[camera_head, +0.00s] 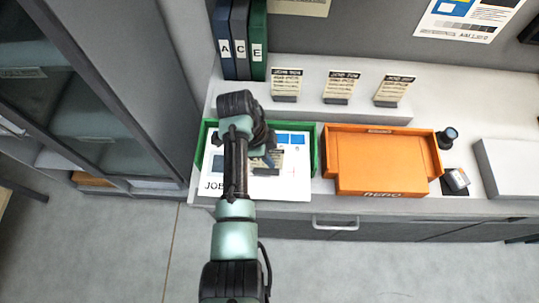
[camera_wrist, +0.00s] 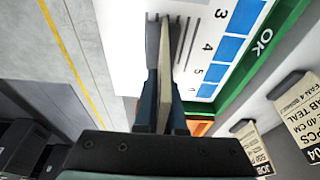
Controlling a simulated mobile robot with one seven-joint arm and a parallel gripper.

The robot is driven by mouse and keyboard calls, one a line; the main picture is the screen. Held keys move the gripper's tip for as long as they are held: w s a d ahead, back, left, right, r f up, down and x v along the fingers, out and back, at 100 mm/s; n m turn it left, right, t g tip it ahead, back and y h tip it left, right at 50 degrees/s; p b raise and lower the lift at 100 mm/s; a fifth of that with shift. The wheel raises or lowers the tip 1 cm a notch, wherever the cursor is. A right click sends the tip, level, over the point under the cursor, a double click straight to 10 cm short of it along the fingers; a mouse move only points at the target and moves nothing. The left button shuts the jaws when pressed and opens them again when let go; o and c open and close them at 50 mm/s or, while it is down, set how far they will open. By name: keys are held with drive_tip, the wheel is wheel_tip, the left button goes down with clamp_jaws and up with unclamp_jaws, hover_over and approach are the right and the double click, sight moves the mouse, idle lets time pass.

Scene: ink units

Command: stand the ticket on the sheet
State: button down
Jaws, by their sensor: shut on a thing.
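My gripper (camera_wrist: 165,98) is shut on a ticket (camera_wrist: 166,75), seen nearly edge-on as a pale beige strip between the fingers. In the head view the ticket (camera_head: 270,159) is partly hidden by my arm. It is over a white printed sheet (camera_head: 287,185), which lies in the green tray (camera_head: 314,150). The sheet also shows in the wrist view (camera_wrist: 120,50), with blue boxes and numbers. Grey shapes lie around the ticket's far end; I cannot tell whether it touches the sheet.
Three other tickets (camera_head: 287,82) (camera_head: 341,87) (camera_head: 394,90) stand in holders on the raised shelf behind. An orange tray (camera_head: 380,165) sits right of the green one. Dark binders (camera_head: 240,40) stand at the back left. Small items (camera_head: 456,181) lie right of the orange tray.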

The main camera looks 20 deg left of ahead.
drive_tip(key=shift+f, duration=0.2)
drive_tip(key=c, duration=1)
unclamp_jaws()
drive_tip(key=shift+r, duration=0.1)
drive_tip(key=v, duration=1.2)
drive_tip(key=shift+s+a+r, duration=0.1)
drive_tip(key=shift+r, duration=0.1)
